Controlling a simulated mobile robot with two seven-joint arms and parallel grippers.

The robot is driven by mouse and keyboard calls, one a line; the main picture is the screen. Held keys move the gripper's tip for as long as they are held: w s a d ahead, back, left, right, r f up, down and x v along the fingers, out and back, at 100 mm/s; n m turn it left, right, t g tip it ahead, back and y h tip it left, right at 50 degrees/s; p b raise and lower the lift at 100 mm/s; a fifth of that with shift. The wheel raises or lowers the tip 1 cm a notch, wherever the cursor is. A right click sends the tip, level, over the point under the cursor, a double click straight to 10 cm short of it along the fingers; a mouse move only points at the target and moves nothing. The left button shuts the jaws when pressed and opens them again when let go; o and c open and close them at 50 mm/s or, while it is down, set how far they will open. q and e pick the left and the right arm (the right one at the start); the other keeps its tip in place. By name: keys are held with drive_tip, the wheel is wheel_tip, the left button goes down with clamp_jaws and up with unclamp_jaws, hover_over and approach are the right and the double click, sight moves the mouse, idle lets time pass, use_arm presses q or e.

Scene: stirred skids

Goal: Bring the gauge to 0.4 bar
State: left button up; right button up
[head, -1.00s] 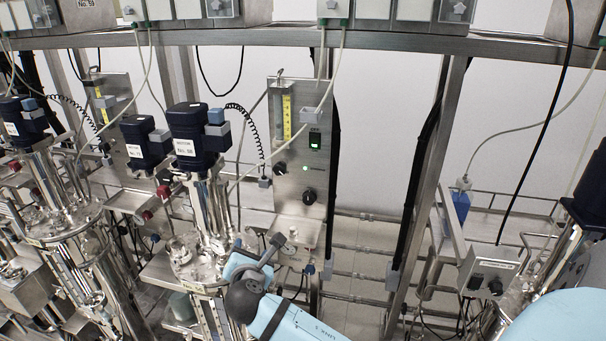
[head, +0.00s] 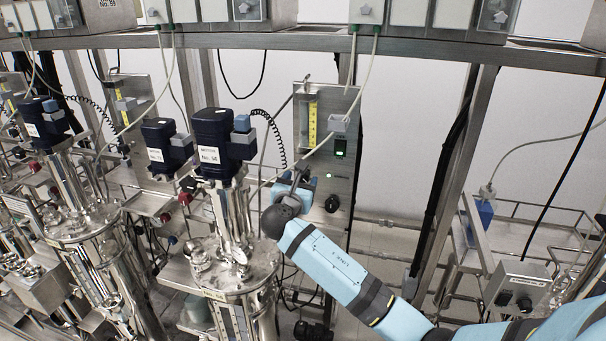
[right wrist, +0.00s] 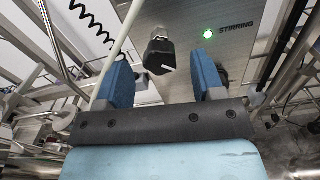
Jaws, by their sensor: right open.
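My right gripper (head: 292,188) is in front of the steel control panel (head: 349,105) and open. In the right wrist view its two blue fingers (right wrist: 161,66) stand on either side of a black knob (right wrist: 160,50), with nothing visibly clamped; how deep the knob sits between them I cannot tell. This knob is left of the lit green STIRRING lamp (right wrist: 208,34). A second black knob (head: 332,203) is below the lamp on the panel. A small round dial (head: 239,255), perhaps a gauge, shows on the vessel top; its reading is too small to tell. The lower panel is partly hidden by my arm.
A dark blue motor (head: 212,145) on a steel vessel (head: 235,275) stands just left of my gripper. A pale hose (head: 310,152) crosses the panel near the fingers. A small grey control box (head: 519,285) and a blue bottle (head: 482,215) are at the right.

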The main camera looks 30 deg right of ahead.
drive_tip(key=shift+x, duration=1.4)
drive_tip(key=c, duration=0.9)
drive_tip(key=shift+m, duration=0.4)
drive_tip(key=m, duration=0.3)
drive_tip(key=shift+s+f+m+b, duration=0.1)
drive_tip(key=shift+f+m+b, duration=0.05)
drive_tip(key=shift+m+b, duration=0.25)
drive_tip(key=m+b, duration=0.1)
drive_tip(key=m, duration=0.2)
drive_tip(key=shift+m+b, duration=0.35)
drive_tip(key=shift+m, duration=0.05)
drive_tip(key=shift+m+b, duration=0.35)
drive_tip(key=shift+m, duration=0.45)
